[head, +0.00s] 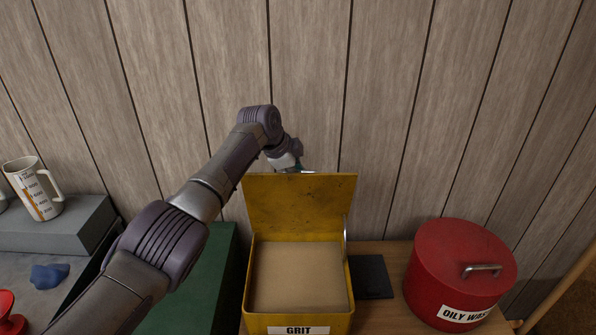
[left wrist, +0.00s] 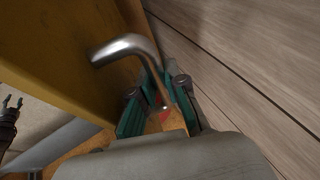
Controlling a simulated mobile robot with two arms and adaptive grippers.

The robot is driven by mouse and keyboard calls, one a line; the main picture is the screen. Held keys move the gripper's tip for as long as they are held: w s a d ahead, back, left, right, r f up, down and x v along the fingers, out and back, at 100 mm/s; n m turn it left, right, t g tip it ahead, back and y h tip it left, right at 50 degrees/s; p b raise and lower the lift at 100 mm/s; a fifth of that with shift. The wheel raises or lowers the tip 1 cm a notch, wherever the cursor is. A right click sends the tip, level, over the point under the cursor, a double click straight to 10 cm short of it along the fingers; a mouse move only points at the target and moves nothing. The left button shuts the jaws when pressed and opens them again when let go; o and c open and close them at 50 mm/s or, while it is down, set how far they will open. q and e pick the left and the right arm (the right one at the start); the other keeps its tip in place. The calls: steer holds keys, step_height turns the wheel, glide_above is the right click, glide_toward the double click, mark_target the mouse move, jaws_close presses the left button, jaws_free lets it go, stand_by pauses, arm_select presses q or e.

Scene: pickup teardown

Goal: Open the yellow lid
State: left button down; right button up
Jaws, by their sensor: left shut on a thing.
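The yellow lid (head: 300,207) stands raised, close to upright, at the back of the yellow box (head: 262,321) labelled GRIT. The box is open and pale, sand-coloured grit (head: 298,275) shows inside. My left gripper (head: 294,166) is at the lid's top edge, near the wall. In the left wrist view, the green fingers of my left gripper (left wrist: 160,107) are closed around the bent metal handle (left wrist: 126,47) beside the yellow lid (left wrist: 55,45). The fingertips are mostly hidden in the head view. My right gripper is not in view.
A red bin (head: 440,270) labelled OILY stands right of the box, with a black flat item (head: 372,277) between. A green case (head: 215,290) is left. A white jug (head: 34,190), a blue lump (head: 48,276) and a red funnel-like thing (head: 8,312) are farther left. The plank wall (head: 400,120) is close behind.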

arm_select(q)
steer(key=shift+w+a+r, duration=0.15)
steer(key=shift+w+r, duration=0.15)
steer(key=c, duration=1.5)
jaws_free()
steer(key=shift+c, duration=0.2)
steer(key=shift+o, duration=0.5)
steer(key=shift+w+f, duration=0.1)
steer(key=shift+w, duration=0.1)
steer(key=shift+f, duration=0.2)
steer(key=shift+s, duration=0.1)
steer(key=shift+r, duration=0.1)
steer(key=shift+a+r, duration=0.1)
steer(key=shift+r, duration=0.15)
steer(key=v, duration=1.1)
steer(key=shift+s+r, duration=0.15)
steer(key=shift+s, duration=0.1)
